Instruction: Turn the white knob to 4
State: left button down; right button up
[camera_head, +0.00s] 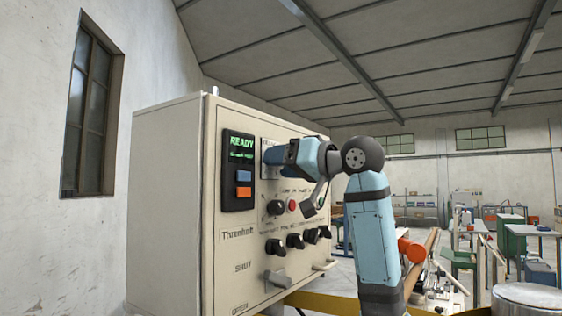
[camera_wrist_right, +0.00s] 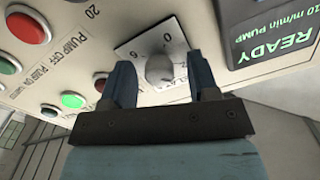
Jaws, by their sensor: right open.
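The white knob (camera_wrist_right: 160,69) sits on a pale square dial plate (camera_wrist_right: 146,45) with printed numbers, seen in the right wrist view. My right gripper (camera_wrist_right: 161,80) is open, with one blue finger on each side of the knob. A gap shows between the knob and the fingers. In the head view my right gripper (camera_head: 270,156) reaches the panel from the right and hides the knob; only part of the dial plate (camera_head: 266,145) shows. I cannot read where the knob points. My left gripper is not in view.
The beige control cabinet (camera_head: 165,200) carries a READY display (camera_head: 240,147), blue and orange buttons below it, and several black knobs lower down. In the wrist view, red and green buttons (camera_wrist_right: 72,101) lie left of the dial. Workshop tables stand behind at right.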

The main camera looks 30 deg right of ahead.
jog(key=shift+w+a, duration=0.1)
jog(key=shift+w, duration=0.1)
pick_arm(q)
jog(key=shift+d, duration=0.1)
pick_arm(e)
jog(key=c, duration=0.9)
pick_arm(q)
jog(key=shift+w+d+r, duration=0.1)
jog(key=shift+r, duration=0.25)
pick_arm(e)
jog(key=shift+c, duration=0.2)
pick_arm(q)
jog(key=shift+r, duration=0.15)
